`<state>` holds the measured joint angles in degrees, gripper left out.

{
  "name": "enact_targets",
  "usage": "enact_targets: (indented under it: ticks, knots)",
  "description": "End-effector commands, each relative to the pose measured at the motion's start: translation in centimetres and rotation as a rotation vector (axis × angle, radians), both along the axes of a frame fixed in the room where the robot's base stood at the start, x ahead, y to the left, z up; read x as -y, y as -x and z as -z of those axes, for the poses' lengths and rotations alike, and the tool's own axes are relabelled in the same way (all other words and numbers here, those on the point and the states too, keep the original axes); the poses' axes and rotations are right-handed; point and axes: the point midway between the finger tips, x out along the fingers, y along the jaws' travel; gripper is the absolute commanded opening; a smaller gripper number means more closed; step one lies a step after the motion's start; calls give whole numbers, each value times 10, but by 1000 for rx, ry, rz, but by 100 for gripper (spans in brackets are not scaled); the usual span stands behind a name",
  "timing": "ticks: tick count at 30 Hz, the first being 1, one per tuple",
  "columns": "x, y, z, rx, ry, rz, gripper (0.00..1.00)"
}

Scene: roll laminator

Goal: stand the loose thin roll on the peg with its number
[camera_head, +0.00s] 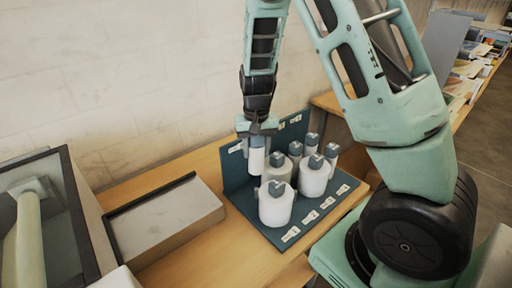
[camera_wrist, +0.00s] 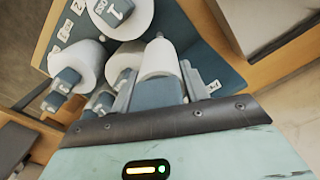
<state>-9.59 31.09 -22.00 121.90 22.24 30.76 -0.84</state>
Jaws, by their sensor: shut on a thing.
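My gripper (camera_head: 257,135) is shut on the grey-blue top of a thin white roll (camera_head: 257,160), which hangs upright below it at the back left of the teal stand (camera_head: 232,172). In the wrist view the held roll (camera_wrist: 158,60) shows between the two fingers, its grey-blue top (camera_wrist: 158,92) near the palm. I cannot tell whether its lower end is on a peg or above one. Number tags stand on the stand, one beside the held roll (camera_wrist: 212,87); its digit is too small to read surely. The peg under the roll is hidden.
Thick white rolls (camera_head: 276,206) with grey-blue tops stand close by at the front, and thinner ones (camera_head: 295,158) stand behind and to the right. A grey tray-like box (camera_head: 165,222) lies left of the stand. The teal back panel is close to the held roll.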

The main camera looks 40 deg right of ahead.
Motion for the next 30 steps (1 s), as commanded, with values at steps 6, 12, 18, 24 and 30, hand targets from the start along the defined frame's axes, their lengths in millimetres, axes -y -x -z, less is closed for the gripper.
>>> enact_targets:
  ticks: [6, 12, 18, 24, 30]
  knots:
    - [0, 0, 26, 0, 1, 0, 21]
    - [0, 0, 45, 0, 1, 0, 21]
    - [0, 0, 64, -1, 0, 1, 21]
    - [0, 0, 81, -1, 0, 0, 21]
    - [0, 0, 90, 0, 0, -1, 21]
